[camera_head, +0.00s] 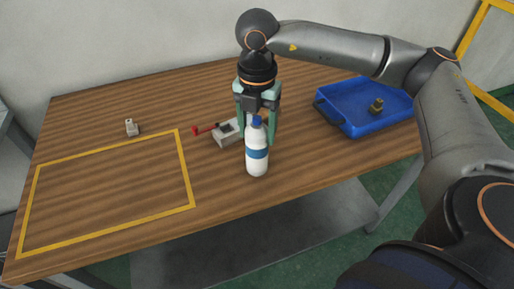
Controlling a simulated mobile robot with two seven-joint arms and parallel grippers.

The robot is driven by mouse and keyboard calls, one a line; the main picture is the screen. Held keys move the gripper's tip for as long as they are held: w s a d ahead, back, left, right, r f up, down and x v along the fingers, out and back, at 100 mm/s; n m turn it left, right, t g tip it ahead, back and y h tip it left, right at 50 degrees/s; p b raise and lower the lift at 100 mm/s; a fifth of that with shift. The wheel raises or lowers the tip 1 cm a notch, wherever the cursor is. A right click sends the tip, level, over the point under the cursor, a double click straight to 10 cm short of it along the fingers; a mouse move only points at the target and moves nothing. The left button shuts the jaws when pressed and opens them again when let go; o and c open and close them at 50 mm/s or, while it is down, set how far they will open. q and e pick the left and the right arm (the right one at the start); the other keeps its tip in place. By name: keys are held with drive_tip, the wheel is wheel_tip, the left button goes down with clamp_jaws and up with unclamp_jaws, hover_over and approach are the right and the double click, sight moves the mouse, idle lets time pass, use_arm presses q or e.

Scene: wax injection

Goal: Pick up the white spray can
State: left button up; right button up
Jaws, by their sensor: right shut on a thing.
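I cannot tell whether the can's base touches the table. My left gripper is not in view.
A grey block-like fixture (226,133) with a red handle (204,129) is just behind and left of the can. A blue tray (342,125) holding a small brass-coloured part (376,105) is at the right. A small pale part (131,128) sits behind the empty yellow outlined area (187,170).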

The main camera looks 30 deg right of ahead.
clamp_jaws()
drive_tip(key=shift+r, duration=0.1)
idle(0.5)
